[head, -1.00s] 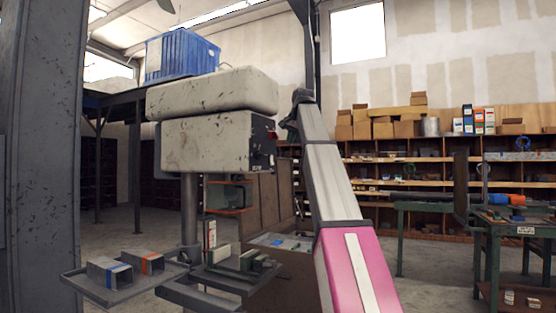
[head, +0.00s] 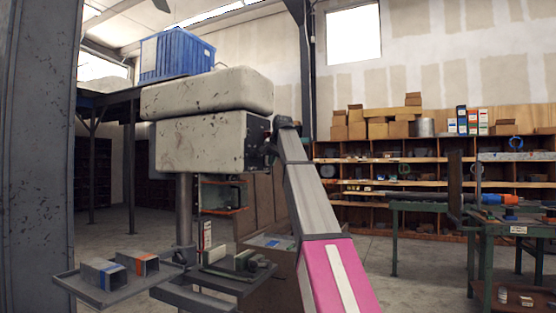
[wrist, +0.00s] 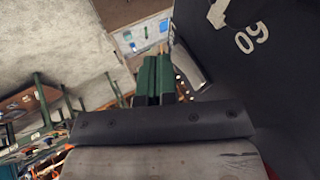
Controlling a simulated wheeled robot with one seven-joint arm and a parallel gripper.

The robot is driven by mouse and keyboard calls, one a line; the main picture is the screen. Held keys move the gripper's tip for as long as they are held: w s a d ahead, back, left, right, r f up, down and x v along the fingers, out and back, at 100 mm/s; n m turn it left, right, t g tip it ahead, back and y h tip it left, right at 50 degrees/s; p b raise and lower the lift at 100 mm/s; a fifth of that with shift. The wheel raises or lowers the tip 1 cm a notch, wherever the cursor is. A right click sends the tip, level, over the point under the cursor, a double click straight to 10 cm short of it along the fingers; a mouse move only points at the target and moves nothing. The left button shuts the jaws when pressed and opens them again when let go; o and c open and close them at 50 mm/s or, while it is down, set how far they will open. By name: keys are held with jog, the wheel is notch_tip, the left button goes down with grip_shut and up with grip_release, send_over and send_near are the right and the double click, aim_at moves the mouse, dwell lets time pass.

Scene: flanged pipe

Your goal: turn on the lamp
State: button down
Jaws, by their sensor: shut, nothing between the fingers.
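I cannot make out a lamp or its switch for certain in either view. A scuffed grey machine head (head: 200,143) stands on a column at the left in the head view, with a dark control face on its right side. The dark end of my arm is against or just in front of that face, and my fingers are hidden there. In the wrist view my gripper (wrist: 156,72) has green fingers pressed together, empty. A shiny silver cylinder (wrist: 190,68) lies just right of the fingertips. I cannot tell whether they touch.
A dark panel marked 09 (wrist: 262,60) fills the wrist view's right side. Metal tubes sit on a tray (head: 85,290) below the machine. A blue crate (head: 176,55) is behind it.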

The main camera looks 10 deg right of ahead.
jog(key=shift+w+a, duration=0.1)
jog(key=shift+a, duration=0.05)
jog(key=shift+w+a+f, duration=0.1)
jog(key=shift+w+a, duration=0.05)
dwell(0.5)
